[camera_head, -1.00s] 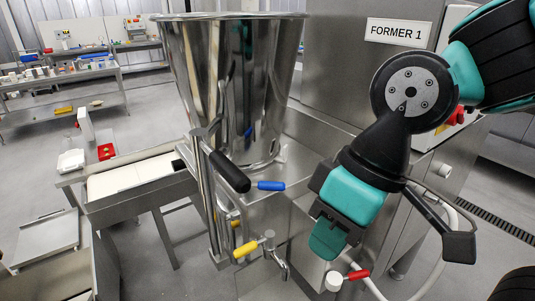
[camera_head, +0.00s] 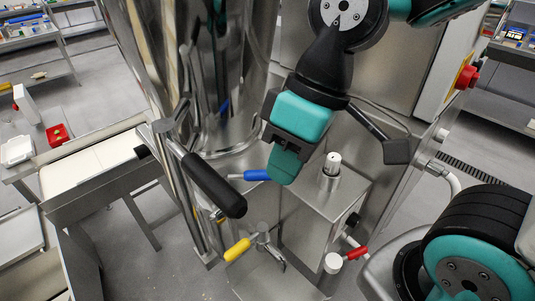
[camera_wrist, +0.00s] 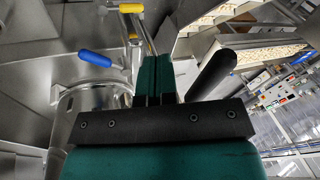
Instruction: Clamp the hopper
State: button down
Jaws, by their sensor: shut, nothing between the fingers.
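The hopper (camera_head: 222,70) is a tall shiny steel vessel standing on the machine in the head view. A blue-handled lever (camera_head: 257,175) sits by its foot; its blue grip also shows in the wrist view (camera_wrist: 94,58), left of my fingers. My gripper (camera_head: 281,178) has teal fingers, shut and empty, just right of the blue grip in the head view. Contact between them cannot be told. The wrist view shows the closed fingers (camera_wrist: 154,72) between the blue grip and a black handle (camera_wrist: 213,73). That thick black handle (camera_head: 213,185) stands left of the blue lever.
A yellow-handled valve (camera_head: 238,250) and a red-handled lever (camera_head: 357,253) sit lower down. A steel box with a white-capped post (camera_head: 331,165) stands right of my gripper. A conveyor (camera_head: 90,163) lies at left. Open floor (camera_head: 135,250) shows below it.

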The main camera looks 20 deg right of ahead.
jog(key=w+d+n+g+p, duration=0.2)
jog(key=w+d+n, duration=0.1)
jog(key=w, duration=1)
jog(key=w+d+f+n+g+y+p, duration=0.1)
jog(key=w+d+f+n, duration=0.3)
jog(key=w+d, duration=0.4)
jog(key=shift+w+d+f+y+p, duration=0.3)
jog(key=shift+w+f+y, duration=0.15)
jog(key=shift+w, duration=0.35)
jog(key=shift+a+f, duration=0.1)
jog(key=shift+f, duration=0.05)
jog(key=p+x, duration=0.2)
jog(key=x, duration=0.6)
jog(key=shift+s+a+f+p, duration=0.2)
jog(key=shift+s+f+p, duration=0.05)
jog(key=shift+p, duration=0.1)
jog(key=s+p, duration=0.1)
jog(key=s+a+f+p, duration=0.1)
jog(key=s, duration=0.1)
jog(key=shift+a+f, duration=0.1)
jog(key=shift+a, duration=0.1)
jog(key=shift+s+a+f, duration=0.2)
jog(key=shift+s+f, duration=0.1)
jog(key=shift+s, duration=0.05)
jog(key=shift+s, duration=0.1)
